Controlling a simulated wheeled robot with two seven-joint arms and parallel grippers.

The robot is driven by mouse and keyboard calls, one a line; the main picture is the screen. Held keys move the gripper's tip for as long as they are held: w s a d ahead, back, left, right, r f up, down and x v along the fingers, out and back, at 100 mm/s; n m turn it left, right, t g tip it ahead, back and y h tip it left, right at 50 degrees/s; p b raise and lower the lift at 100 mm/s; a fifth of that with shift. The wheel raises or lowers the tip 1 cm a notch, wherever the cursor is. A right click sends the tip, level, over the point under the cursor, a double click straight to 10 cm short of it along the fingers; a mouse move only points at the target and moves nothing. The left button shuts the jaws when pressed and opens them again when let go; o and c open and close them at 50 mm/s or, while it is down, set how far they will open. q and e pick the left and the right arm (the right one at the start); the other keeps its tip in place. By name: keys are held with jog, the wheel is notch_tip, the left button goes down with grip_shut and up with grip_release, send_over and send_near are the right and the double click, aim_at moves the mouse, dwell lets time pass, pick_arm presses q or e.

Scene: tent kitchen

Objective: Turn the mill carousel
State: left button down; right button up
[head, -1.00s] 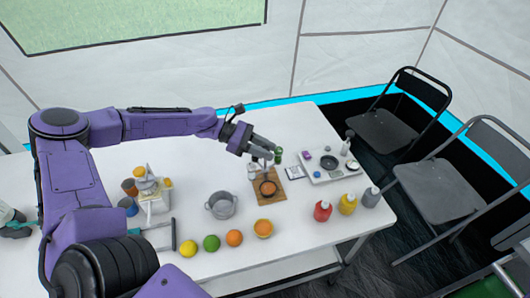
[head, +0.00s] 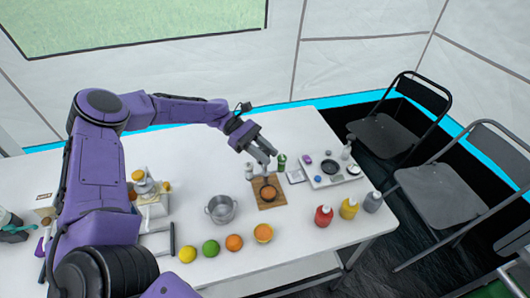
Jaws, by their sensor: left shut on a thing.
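My left gripper (head: 264,156) reaches in from the left, its fingers pointing down just behind the wooden board (head: 266,204). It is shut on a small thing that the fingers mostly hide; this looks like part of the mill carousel. A green mill or bottle (head: 281,161) stands close to the right of the fingers. A small pale mill or jar (head: 249,173) stands to their left. The carousel's base is too small and covered to make out. My right gripper is not in view.
A metal pot (head: 221,209) stands left. A tray (head: 320,182) with dishes lies right. Several fruits line the front beside red (head: 324,216) and yellow (head: 349,208) bottles.

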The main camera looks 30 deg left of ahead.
pick_arm(q)
jog(key=shift+s+f, duration=0.1)
jog(key=shift+f, duration=0.05)
dwell(0.7)
jog(key=c, duration=0.9)
grip_release()
jog(key=shift+d, duration=0.1)
jog(key=shift+b+v, duration=0.75)
jog(key=shift+v, duration=4.55)
